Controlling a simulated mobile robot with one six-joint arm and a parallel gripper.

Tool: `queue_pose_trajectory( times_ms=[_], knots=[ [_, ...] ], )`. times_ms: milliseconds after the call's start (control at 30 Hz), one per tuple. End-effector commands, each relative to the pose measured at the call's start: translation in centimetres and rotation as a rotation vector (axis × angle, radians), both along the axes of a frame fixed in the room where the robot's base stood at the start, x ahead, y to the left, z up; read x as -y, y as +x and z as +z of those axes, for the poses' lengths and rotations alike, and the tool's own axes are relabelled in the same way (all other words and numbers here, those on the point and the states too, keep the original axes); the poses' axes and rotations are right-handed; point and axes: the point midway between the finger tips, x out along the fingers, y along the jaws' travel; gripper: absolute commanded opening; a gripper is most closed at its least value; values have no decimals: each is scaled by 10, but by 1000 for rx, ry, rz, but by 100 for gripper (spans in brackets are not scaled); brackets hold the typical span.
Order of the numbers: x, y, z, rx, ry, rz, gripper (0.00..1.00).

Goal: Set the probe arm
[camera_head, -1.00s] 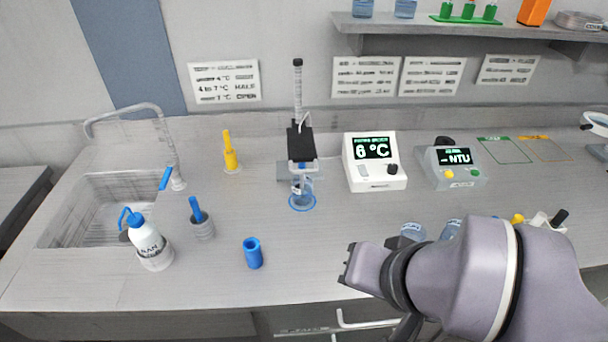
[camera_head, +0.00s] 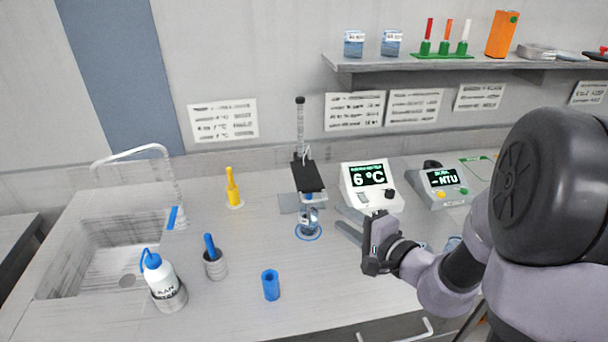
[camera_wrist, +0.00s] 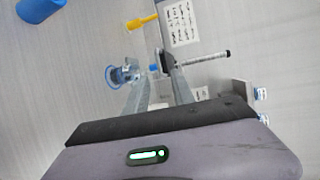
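The probe arm (camera_head: 308,177) is a black block with a pale front end, mounted on an upright post (camera_head: 300,125) on a stand. A small blue-tinted beaker (camera_head: 308,227) on a blue ring sits under its front end. I cannot tell whether a probe tip enters the beaker. My gripper (camera_head: 338,215) is open and empty, right of the beaker and in front of the meter, its two fingers pointing toward the stand. In the wrist view the open fingers (camera_wrist: 156,78) frame the stand area, with the beaker (camera_wrist: 122,76) left of them.
The white meter (camera_head: 371,186) reading 6 °C stands just behind my gripper. An NTU meter (camera_head: 440,187) is to its right.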

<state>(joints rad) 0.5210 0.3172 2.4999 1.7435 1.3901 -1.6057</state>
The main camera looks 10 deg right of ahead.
Motion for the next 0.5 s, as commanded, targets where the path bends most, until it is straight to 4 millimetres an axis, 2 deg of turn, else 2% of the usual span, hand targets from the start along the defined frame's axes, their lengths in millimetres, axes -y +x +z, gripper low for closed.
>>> queue_pose_trajectory(
  times_ms=[100,233,400,500],
  knots=[
    [-16,33,-13,0,-2,6,31],
    [-29,64,-20,1,-1,4,31],
    [-39,90,-25,1,-1,2,31],
    [-42,97,-26,0,-1,1,31]
  ],
)
